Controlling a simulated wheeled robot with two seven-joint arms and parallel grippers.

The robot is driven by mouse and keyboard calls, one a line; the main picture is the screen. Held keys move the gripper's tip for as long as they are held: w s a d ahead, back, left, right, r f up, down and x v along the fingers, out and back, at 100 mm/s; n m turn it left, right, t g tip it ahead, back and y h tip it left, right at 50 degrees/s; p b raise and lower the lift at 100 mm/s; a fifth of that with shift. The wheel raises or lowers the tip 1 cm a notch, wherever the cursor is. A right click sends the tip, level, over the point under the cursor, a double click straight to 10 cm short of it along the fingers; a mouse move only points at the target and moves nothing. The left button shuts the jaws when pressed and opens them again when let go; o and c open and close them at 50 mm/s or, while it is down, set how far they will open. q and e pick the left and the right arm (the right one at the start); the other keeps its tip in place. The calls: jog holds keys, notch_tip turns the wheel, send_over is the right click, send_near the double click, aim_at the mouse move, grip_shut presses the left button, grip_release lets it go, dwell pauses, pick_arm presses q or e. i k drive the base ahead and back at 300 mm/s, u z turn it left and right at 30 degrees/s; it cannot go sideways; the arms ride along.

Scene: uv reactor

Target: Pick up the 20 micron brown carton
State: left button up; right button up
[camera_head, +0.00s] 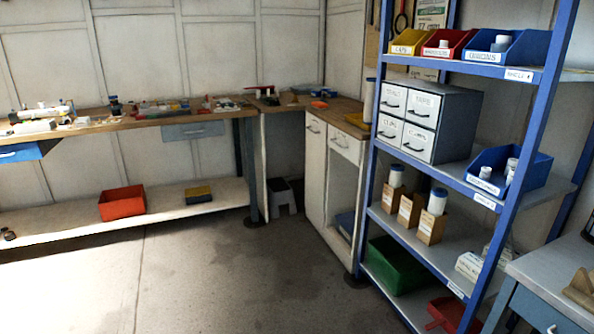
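Three brown cartons stand in a row on the third shelf of the blue rack on the right. They are the left carton (391,201), the middle carton (408,213) and the right carton (429,229). White cylinders with blue caps rise from the left and right cartons; the middle one shows none. Each carton has a small pale label, too small to read, so I cannot tell which is the 20 micron one. Neither of my grippers is in view.
The blue rack (528,133) holds bins, a grey drawer cabinet (448,122) and a green crate (391,270). A grey table (549,285) stands at the lower right. A wooden workbench (170,123) lines the back wall. The concrete floor (215,275) in front is clear.

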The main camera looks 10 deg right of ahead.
aim_at(412, 204)
jog(key=i, duration=1.8)
jog(key=z, duration=1.65)
